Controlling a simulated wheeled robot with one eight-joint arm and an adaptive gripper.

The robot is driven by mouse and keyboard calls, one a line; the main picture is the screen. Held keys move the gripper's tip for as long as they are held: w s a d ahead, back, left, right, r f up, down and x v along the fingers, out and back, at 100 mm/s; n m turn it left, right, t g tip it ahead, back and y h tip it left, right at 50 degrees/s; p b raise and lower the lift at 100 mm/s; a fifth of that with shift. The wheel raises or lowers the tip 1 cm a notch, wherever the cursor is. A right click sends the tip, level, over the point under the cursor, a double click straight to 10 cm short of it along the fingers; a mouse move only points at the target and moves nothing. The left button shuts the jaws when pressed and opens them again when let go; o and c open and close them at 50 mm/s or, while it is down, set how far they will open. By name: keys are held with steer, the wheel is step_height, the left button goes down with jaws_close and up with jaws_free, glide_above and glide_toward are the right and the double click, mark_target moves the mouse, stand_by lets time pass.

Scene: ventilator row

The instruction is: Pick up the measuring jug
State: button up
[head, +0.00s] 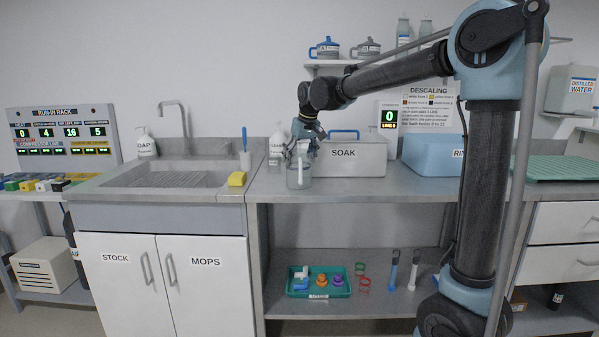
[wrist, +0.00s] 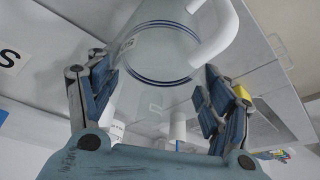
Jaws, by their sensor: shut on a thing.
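The measuring jug (head: 299,174) is a clear cylinder over the counter between the sink and the SOAK tub. In the wrist view the jug (wrist: 152,68) fills the space between the fingers, with blue rings around it and a white handle (wrist: 217,38) at upper right. My gripper (head: 303,150) is shut on the jug, a finger on each side of its wall. In the wrist view my gripper (wrist: 160,75) shows both blue-grey fingers. I cannot tell whether the jug's base touches the counter.
The grey SOAK tub (head: 352,160) stands close on the right, a blue tub (head: 433,150) beyond it. A white bottle (head: 277,147) stands behind on the left. A yellow sponge (head: 237,179) lies by the sink (head: 170,178). The counter's front strip (head: 390,186) is clear.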

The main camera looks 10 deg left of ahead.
step_height(320, 180, up, 28)
stand_by(0.6)
